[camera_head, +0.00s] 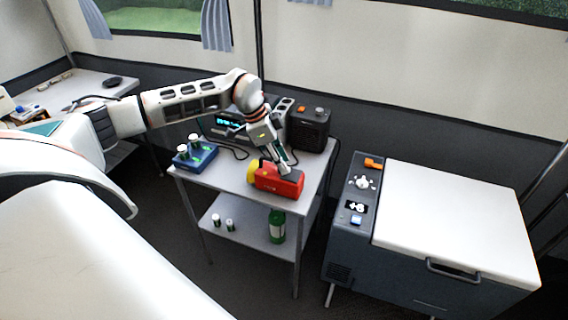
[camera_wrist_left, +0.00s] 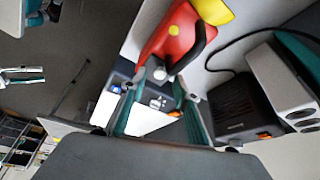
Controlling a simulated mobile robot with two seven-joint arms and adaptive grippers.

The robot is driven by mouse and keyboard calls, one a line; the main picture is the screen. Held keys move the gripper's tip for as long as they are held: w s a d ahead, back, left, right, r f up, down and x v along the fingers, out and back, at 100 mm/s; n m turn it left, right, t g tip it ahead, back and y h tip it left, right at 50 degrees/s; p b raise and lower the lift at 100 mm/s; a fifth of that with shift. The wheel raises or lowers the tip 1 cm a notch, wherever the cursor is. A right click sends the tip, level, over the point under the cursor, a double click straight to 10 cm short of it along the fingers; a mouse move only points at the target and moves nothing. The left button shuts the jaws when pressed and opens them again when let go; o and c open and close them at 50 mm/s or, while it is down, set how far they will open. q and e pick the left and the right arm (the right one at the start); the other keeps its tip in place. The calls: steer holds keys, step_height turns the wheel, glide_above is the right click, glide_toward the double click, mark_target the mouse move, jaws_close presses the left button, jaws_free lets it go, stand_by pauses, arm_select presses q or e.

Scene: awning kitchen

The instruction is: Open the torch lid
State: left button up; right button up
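The torch (camera_head: 285,182) lies on the small grey table, with a red body and a yellow head at its left end. In the left wrist view the torch (camera_wrist_left: 170,36) is at the top, with a dark handle and a small pale round part at its near end. I cannot tell whether its lid is open. My left gripper (camera_head: 279,167) is just above and behind the torch body. In the left wrist view its two fingers (camera_wrist_left: 158,110) are spread with nothing between them. Whether a fingertip touches the torch is unclear.
On the table (camera_head: 228,184) stand a blue charger with batteries (camera_head: 194,155), a device with a lit display (camera_head: 230,124) and a black box (camera_head: 308,128). A green bottle (camera_head: 277,226) stands on the lower shelf. A white-lidded cool box (camera_head: 450,220) is at the right.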

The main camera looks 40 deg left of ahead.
arm_select(q)
steer(key=shift+w+d+f, duration=0.15)
steer(key=shift+d+f, duration=0.1)
steer(key=shift+f, duration=0.35)
jaws_close()
